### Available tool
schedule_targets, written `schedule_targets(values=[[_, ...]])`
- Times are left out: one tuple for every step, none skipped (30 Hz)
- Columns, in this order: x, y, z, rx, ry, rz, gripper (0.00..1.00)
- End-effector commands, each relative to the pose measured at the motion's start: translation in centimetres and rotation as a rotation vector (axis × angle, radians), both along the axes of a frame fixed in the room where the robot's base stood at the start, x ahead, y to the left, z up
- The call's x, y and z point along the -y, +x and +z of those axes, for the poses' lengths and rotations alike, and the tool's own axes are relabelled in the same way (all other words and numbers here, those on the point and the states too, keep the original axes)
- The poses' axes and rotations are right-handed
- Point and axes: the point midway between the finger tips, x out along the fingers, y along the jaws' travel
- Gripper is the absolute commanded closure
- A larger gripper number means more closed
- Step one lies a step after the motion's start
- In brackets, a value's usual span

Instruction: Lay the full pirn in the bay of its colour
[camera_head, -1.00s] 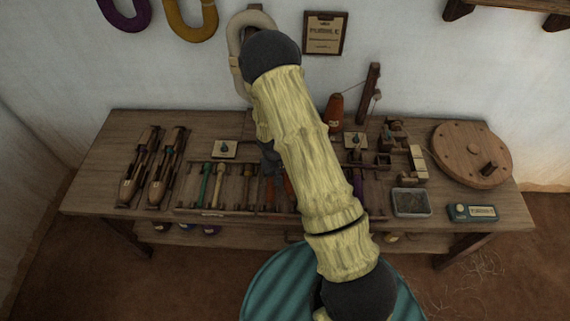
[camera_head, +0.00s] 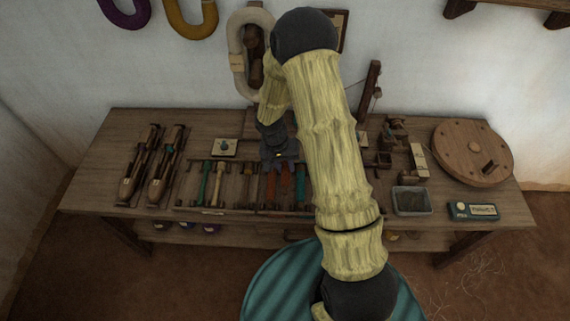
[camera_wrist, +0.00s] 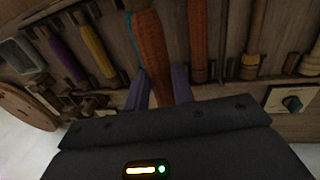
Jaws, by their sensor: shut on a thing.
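My gripper (camera_head: 281,165) is over the middle of the pirn rack on the bench. In the wrist view its fingers (camera_wrist: 160,88) are shut on a rust-orange pirn (camera_wrist: 152,45), which looks larger and closer than its neighbours. The held pirn also shows below the gripper in the head view (camera_head: 285,182). Another orange pirn (camera_wrist: 197,35) lies in the rack beside it. A teal pirn (camera_head: 300,184) lies just right of the held one in the head view; only its edge shows in the wrist view. The held pirn's near end is hidden by my gripper.
Purple (camera_wrist: 66,55) and yellow (camera_wrist: 98,50) pirns lie in other bays. Green (camera_head: 204,182) and cream (camera_head: 218,184) pirns lie at the rack's left. Two shuttles (camera_head: 162,168), a grey tray (camera_head: 411,201) and a round wooden disc (camera_head: 472,153) stand around the rack.

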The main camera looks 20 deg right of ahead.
Motion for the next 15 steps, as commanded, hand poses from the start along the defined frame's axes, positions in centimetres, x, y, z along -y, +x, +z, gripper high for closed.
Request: schedule_targets(values=[[0.0, 0.0, -0.7, 0.000, 0.000, 0.000, 0.98], [0.0, 0.0, -0.9, 0.000, 0.000, 0.000, 0.98], [0.0, 0.0, -1.3, -0.001, 0.000, -0.001, 0.98], [0.0, 0.0, -1.5, -0.001, 0.000, -0.001, 0.98], [0.0, 0.0, -1.8, -0.001, 0.000, -0.001, 0.98], [0.0, 0.0, -2.1, -0.001, 0.000, -0.001, 0.98], [0.0, 0.0, -2.3, -0.001, 0.000, -0.001, 0.98], [0.0, 0.0, -2.6, -0.001, 0.000, -0.001, 0.98], [0.0, 0.0, -2.9, -0.001, 0.000, -0.001, 0.98], [0.0, 0.0, -3.1, -0.001, 0.000, -0.001, 0.98], [0.0, 0.0, -3.4, -0.001, 0.000, -0.001, 0.98], [0.0, 0.0, -3.7, -0.001, 0.000, -0.001, 0.98], [0.0, 0.0, -3.9, -0.001, 0.000, -0.001, 0.98], [0.0, 0.0, -4.2, -0.001, 0.000, -0.001, 0.98], [0.0, 0.0, -4.5, -0.001, 0.000, -0.001, 0.98]])
